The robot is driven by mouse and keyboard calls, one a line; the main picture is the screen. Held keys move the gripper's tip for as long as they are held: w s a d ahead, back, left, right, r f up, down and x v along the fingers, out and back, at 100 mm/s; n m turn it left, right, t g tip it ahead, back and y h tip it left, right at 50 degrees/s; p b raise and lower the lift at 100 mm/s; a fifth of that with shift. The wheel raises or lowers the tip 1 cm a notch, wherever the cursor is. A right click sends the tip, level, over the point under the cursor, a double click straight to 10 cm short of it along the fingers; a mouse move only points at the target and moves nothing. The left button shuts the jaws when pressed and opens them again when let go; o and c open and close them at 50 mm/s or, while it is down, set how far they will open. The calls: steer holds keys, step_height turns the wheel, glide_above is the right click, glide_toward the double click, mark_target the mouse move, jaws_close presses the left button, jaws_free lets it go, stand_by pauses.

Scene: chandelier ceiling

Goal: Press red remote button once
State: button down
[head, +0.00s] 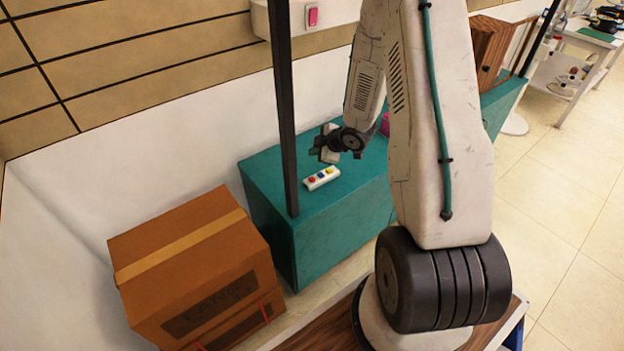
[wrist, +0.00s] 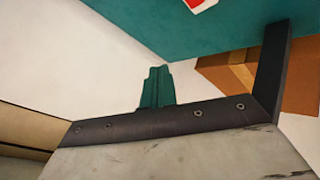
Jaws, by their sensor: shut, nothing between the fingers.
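The remote (head: 322,178) is a small white bar lying on the teal cabinet top. It has a red button (head: 312,180) at its left end, a blue one in the middle and a yellow one at its right end. My gripper (head: 320,150) is above and behind the remote, apart from it, near the wall. In the wrist view my gripper (wrist: 157,72) is shut and empty, its narrow fingers pressed together. Only a corner of the remote with some red (wrist: 198,4) shows at that view's top edge; the rest is cut off.
The teal cabinet (head: 270,215) has a dark upright post (head: 284,110) at its front left. A cardboard box (head: 190,260) stands left of it. A pink-red wall switch (head: 312,16) is above. A pink item (head: 385,125) is partly hidden behind my arm.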

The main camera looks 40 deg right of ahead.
mark_target(315, 180)
steer(key=shift+f, duration=0.25)
steer(key=shift+f, duration=4.35)
steer(key=shift+f, duration=0.4)
steer(key=shift+f, duration=0.45)
steer(key=shift+r, duration=0.9)
steer(key=shift+r, duration=2.5)
